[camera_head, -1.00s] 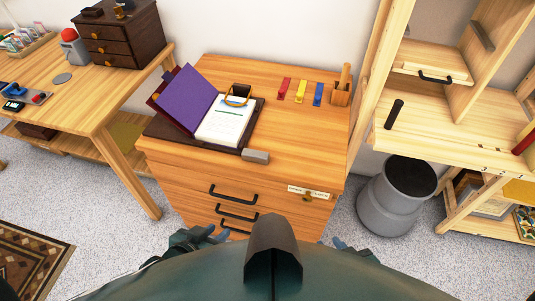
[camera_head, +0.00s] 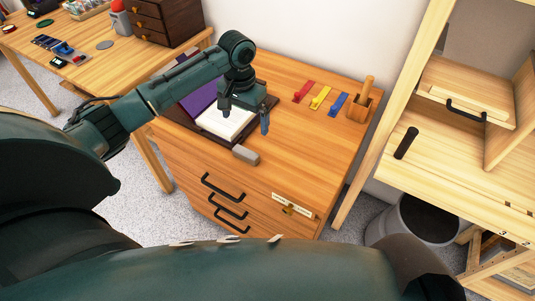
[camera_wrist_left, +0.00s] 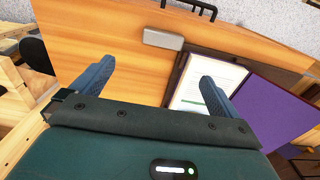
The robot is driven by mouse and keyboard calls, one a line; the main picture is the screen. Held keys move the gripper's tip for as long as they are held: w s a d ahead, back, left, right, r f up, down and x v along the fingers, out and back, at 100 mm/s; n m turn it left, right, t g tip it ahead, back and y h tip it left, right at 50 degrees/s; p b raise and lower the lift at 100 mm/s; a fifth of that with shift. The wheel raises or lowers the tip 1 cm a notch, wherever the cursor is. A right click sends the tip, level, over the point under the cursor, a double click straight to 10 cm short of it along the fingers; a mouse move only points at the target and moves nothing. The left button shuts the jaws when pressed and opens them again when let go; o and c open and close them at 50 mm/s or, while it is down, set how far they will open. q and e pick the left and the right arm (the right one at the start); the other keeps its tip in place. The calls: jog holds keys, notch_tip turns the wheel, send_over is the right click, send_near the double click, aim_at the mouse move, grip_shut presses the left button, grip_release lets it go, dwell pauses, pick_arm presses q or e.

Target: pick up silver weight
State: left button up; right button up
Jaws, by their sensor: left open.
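The silver weight (camera_head: 246,155) is a small grey block lying at the front edge of the wooden cabinet top, beside the near corner of the dark folder tray. It also shows in the left wrist view (camera_wrist_left: 163,39), ahead of the fingertips and roughly between their lines. My left gripper (camera_head: 245,117) is open and empty, pointing down above the open notebook, behind the weight and apart from it. Its two blue fingers also show in the left wrist view (camera_wrist_left: 156,74). My right gripper is not in view.
An open notebook (camera_head: 222,122) with a purple cover lies under my left gripper. Red (camera_head: 303,91), yellow (camera_head: 320,97) and blue (camera_head: 338,104) clips and a wooden pen holder (camera_head: 361,107) stand toward the back right. The cabinet top right of the weight is clear.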

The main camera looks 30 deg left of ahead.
pick_arm(q)
send_over(246, 151)
jog(key=f, duration=0.7)
jog(key=shift+w, duration=0.2)
jog(key=shift+s+f, duration=0.15)
jog(key=shift+f, duration=1.25)
jog(key=shift+s+f, duration=0.15)
jog(key=shift+f, duration=1.2)
jog(key=shift+r, duration=0.1)
jog(key=c, duration=1.3)
